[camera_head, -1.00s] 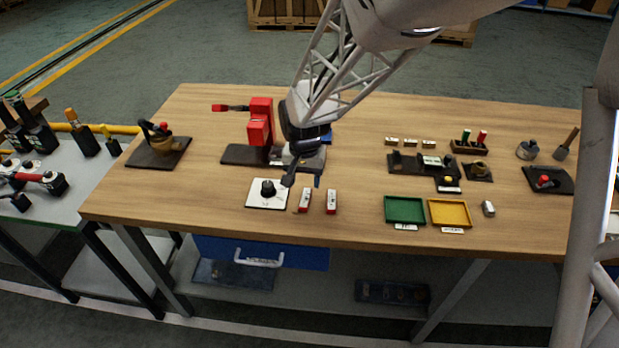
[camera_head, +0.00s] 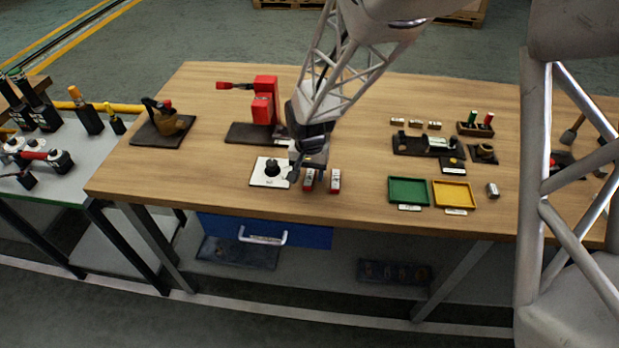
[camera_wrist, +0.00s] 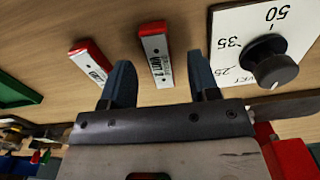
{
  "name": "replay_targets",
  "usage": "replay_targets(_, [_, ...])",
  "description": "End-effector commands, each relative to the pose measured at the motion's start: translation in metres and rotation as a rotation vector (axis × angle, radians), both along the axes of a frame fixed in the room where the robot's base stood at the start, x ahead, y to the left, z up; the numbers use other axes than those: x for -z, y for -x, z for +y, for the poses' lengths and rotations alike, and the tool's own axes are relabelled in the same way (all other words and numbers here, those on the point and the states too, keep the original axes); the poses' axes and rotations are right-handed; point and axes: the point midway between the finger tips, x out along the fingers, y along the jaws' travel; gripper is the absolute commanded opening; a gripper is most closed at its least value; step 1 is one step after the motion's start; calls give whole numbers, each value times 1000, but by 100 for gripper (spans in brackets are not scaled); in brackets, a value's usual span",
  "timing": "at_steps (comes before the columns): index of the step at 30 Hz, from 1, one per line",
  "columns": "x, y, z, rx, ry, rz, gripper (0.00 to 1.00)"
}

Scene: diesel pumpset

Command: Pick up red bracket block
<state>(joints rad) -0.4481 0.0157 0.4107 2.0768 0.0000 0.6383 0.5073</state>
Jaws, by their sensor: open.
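Two small red blocks with white labelled tops lie side by side near the table's front edge. The left one (camera_head: 308,183) is partly hidden by my gripper (camera_head: 306,172) in the head view; the right one (camera_head: 335,181) is clear. In the wrist view, the block nearer the dial plate (camera_wrist: 155,52) lies ahead of and between my open fingers (camera_wrist: 162,80). The other block (camera_wrist: 91,62) lies beyond the left finger. My gripper is empty above the table. I cannot tell from the labels which is the red bracket block.
A white dial plate (camera_head: 261,180) with a black knob stands just left of the blocks. A red press-like stand (camera_head: 264,105) is behind my gripper. A green tray (camera_head: 408,191) and a yellow tray (camera_head: 454,195) lie to the right, with bare wood between.

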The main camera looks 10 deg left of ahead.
Motion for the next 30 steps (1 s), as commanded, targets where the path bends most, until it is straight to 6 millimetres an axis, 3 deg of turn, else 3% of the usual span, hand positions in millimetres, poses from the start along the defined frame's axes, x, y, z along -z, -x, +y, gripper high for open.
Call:
replay_targets(6, [13, 0, 0, 0, 0, 0, 55])
replay_targets(22, [13, 0, 0, 0, 0, 0, 55])
replay_targets(30, [13, 0, 0, 0, 0, 0, 14])
